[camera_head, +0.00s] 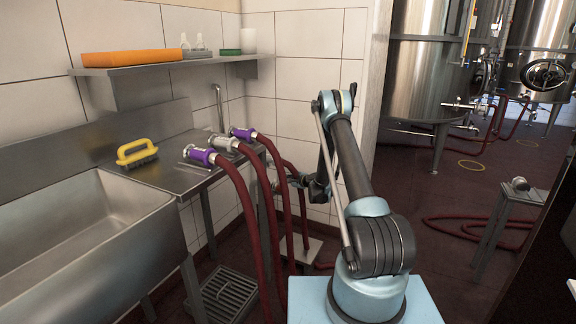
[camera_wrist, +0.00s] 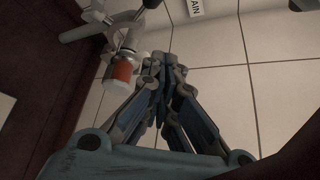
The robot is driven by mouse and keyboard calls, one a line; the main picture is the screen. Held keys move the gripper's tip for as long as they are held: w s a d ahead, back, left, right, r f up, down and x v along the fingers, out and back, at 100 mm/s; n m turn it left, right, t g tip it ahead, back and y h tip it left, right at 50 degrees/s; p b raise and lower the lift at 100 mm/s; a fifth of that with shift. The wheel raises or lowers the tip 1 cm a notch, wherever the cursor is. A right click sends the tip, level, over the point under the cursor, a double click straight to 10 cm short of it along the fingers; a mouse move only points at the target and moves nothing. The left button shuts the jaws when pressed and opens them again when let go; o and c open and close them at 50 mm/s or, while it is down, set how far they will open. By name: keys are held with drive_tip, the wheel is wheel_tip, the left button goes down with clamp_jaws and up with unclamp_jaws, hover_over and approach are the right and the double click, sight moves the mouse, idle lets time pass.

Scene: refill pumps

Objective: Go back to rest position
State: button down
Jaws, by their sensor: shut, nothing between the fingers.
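My gripper (camera_wrist: 163,62) is shut and empty in the wrist view, in front of white wall tiles. Close beside it on the left is a metal fitting with an orange-red band (camera_wrist: 122,72); I cannot tell whether they touch. In the head view my arm (camera_head: 350,150) is raised and bent, with its far end low by the tiled wall, behind the red hoses. The gripper's fingers are hard to make out there.
Red hoses (camera_head: 243,200) with purple-collared ends (camera_head: 200,155) hang from the steel counter. A sink (camera_head: 85,235) is at left, with a yellow brush (camera_head: 137,152) beside it. A small stand (camera_head: 520,191) and steel tanks (camera_head: 425,80) are at right.

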drive_tip(key=s+d+r+n+g+h, duration=0.1)
drive_tip(key=s+d+r+n, duration=0.25)
drive_tip(key=r, duration=0.75)
drive_tip(key=s+d+r+n+g+h, duration=0.15)
drive_tip(key=s+r, duration=0.25)
drive_tip(key=r, duration=0.7)
drive_tip(key=s+d+r+n+h, duration=0.1)
drive_tip(key=s+d+r+n, duration=0.25)
drive_tip(key=s+r, duration=0.45)
drive_tip(key=s+d+r+n+h, duration=0.15)
drive_tip(key=s+d+r, duration=0.3)
drive_tip(key=s, duration=0.55)
drive_tip(key=s+d+n+g+h, duration=0.1)
drive_tip(key=s+d+n+h, duration=0.3)
drive_tip(key=s, duration=1)
drive_tip(key=s+d+n+g, duration=0.15)
drive_tip(key=s+d, duration=0.35)
drive_tip(key=s, duration=0.9)
drive_tip(key=s+f+g, duration=0.4)
drive_tip(key=s+f, duration=0.7)
drive_tip(key=s, duration=0.4)
drive_tip(key=shift+f+n, duration=0.25)
drive_tip(key=shift+n, duration=0.1)
